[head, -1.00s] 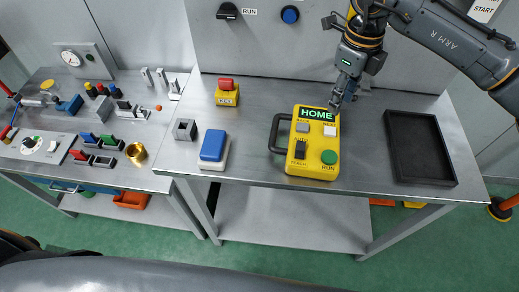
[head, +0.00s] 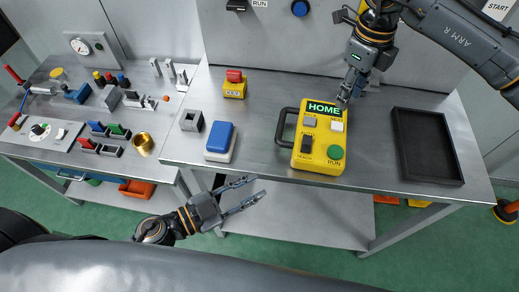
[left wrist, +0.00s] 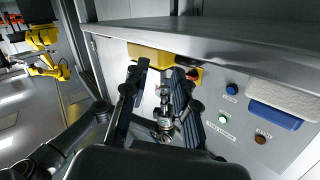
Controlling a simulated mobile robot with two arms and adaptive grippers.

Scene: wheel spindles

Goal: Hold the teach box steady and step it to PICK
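The yellow teach box (head: 307,161) lies on the bench, with a dark handle (head: 284,127) on its left side. Its green display (head: 324,108) reads HOME. It has a grey button (head: 309,122), a white button (head: 337,127) marked NEXT, a dark switch (head: 306,145) and a green RUN button (head: 335,152). My right gripper (head: 343,102) points down at the box's upper right corner, just above the white button; contact is unclear. My left gripper (head: 258,187) is open and empty in front of the bench edge, left of and below the box. Its spread fingers show in the left wrist view (left wrist: 157,78).
A blue-topped block (head: 219,139), a grey square socket (head: 192,120) and a red-topped yellow button box (head: 234,84) stand left of the teach box. A black tray (head: 429,147) lies to the right. The side bench (head: 60,155) holds several small parts.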

